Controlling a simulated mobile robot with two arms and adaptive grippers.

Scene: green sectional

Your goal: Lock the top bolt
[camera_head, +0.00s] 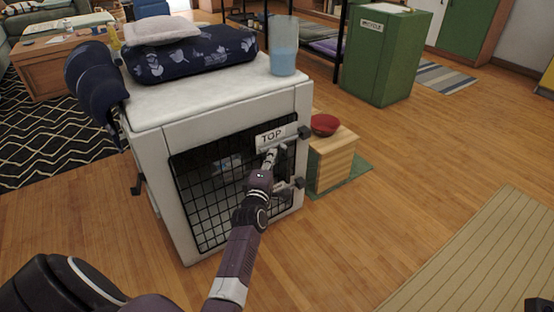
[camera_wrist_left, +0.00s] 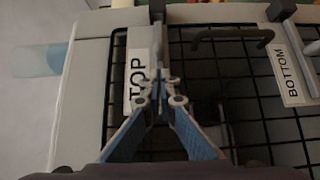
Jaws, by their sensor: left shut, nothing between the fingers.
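A white pet crate (camera_head: 135,112) has a black wire door (camera_head: 205,205) on its front. The top bolt (camera_head: 304,132) is at the door's upper right, beside the "TOP" label (camera_head: 270,137). My left gripper (camera_head: 270,156) is at the door just below that label, its fingers shut with nothing between them. In the left wrist view the closed fingertips (camera_wrist_left: 160,78) point at the top bolt's end of the door, close to the label; whether they touch the bolt is unclear.
A folded navy cushion (camera_head: 195,55) and a blue cup (camera_head: 284,50) are on the crate top. A wooden stand (camera_head: 333,160) with a red bowl (camera_head: 324,124) is close to the crate's right. A green recycling bin (camera_head: 385,60) stands behind.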

